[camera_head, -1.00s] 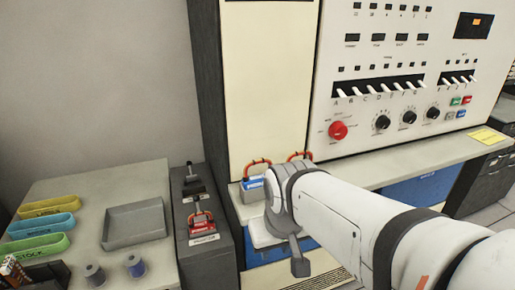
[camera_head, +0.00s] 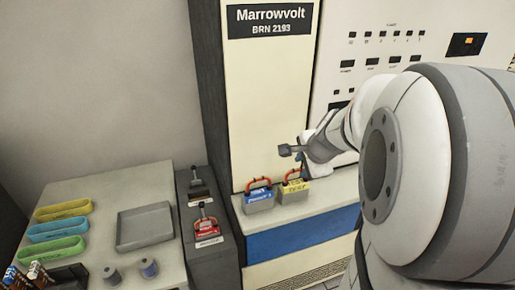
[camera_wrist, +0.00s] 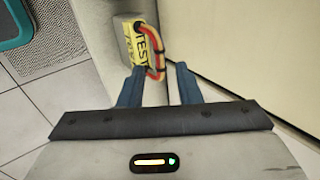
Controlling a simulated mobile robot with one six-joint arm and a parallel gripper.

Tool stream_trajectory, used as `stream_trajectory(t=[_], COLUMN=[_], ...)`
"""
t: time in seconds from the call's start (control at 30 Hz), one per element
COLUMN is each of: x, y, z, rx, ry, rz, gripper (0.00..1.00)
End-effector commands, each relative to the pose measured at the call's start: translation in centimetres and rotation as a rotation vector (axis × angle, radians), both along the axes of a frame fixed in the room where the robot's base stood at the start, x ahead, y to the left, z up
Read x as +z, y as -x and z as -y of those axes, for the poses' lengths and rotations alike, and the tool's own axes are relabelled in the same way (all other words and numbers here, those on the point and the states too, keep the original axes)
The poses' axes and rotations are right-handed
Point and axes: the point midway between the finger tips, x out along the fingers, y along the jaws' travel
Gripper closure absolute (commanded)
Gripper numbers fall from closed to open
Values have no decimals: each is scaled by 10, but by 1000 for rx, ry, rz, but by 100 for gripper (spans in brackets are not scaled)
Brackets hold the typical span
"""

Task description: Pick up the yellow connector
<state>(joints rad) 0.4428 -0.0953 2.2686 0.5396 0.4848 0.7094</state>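The yellow connector (camera_head: 294,194) is a grey block with a yellow TEST label and a red-orange loop handle. It stands on the pale ledge, right of a similar connector with a blue label (camera_head: 259,201). My gripper (camera_head: 286,150) is above the yellow connector in the head view, apart from its handle. In the wrist view my gripper (camera_wrist: 159,67) is open, its two fingers spread. The handle of the yellow connector (camera_wrist: 134,42) appears between and beyond the fingertips. I cannot tell the exact height gap.
A red-labelled connector (camera_head: 207,230) sits on the dark cabinet at left. The table holds a grey tray (camera_head: 145,245), coloured bins (camera_head: 57,230) and spools (camera_head: 148,267). The cream machine panel (camera_head: 270,110) rises close behind the ledge. A teal-edged bin (camera_wrist: 14,30) shows in the wrist view.

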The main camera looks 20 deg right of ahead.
Motion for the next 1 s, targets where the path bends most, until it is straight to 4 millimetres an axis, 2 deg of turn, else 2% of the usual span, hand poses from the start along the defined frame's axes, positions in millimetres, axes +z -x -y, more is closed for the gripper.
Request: stream_trajectory(t=[0.33,0.67,1.0], x=[-37,-42,-42], y=[-24,-29,-29], z=[-1,-1,0], rx=[2,2,2], ry=[-1,2,1], rz=[-3,-1,-1], gripper=[69,69,95])
